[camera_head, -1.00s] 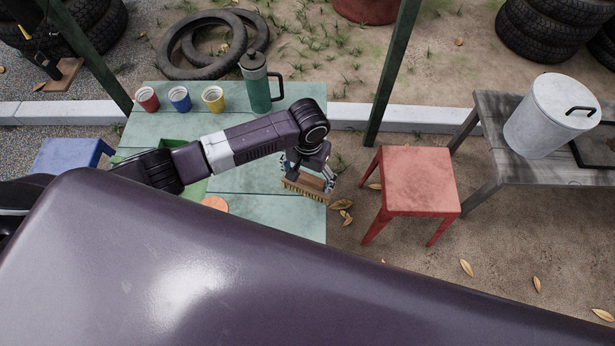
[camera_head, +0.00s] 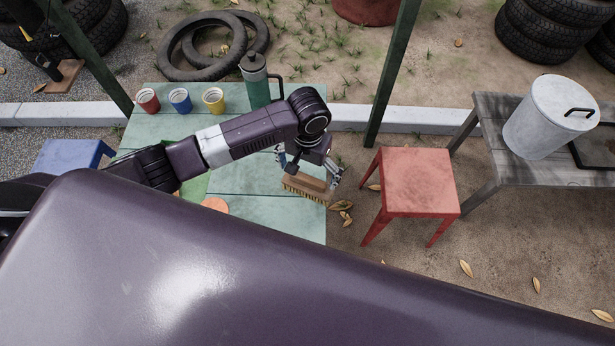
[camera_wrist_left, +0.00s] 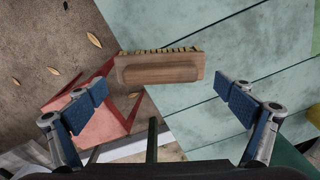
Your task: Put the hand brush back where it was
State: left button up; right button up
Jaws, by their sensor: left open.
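The hand brush (camera_head: 306,187) has a wooden back and pale bristles. It lies on the green table (camera_head: 250,180) at the table's right edge in the head view. My left gripper (camera_head: 308,172) is open just above the brush. In the left wrist view the brush (camera_wrist_left: 160,68) lies bristles away from me, past the open fingertips of the left gripper (camera_wrist_left: 162,105), with nothing between the blue pads. One end of the brush reaches to or past the table edge. My right gripper is not in view.
Red, blue and yellow cups (camera_head: 180,99) and a green flask (camera_head: 255,80) stand at the table's back. An orange disc (camera_head: 215,204) lies near the front. A red stool (camera_head: 418,180) stands right of the table. A grey bench (camera_head: 490,125) holds a metal bin (camera_head: 545,118).

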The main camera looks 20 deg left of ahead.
pick_arm(q)
notch_tip(320, 180, up, 8)
jog(key=shift+r+p, duration=0.15)
jog(key=shift+p, duration=0.15)
dwell(0.5)
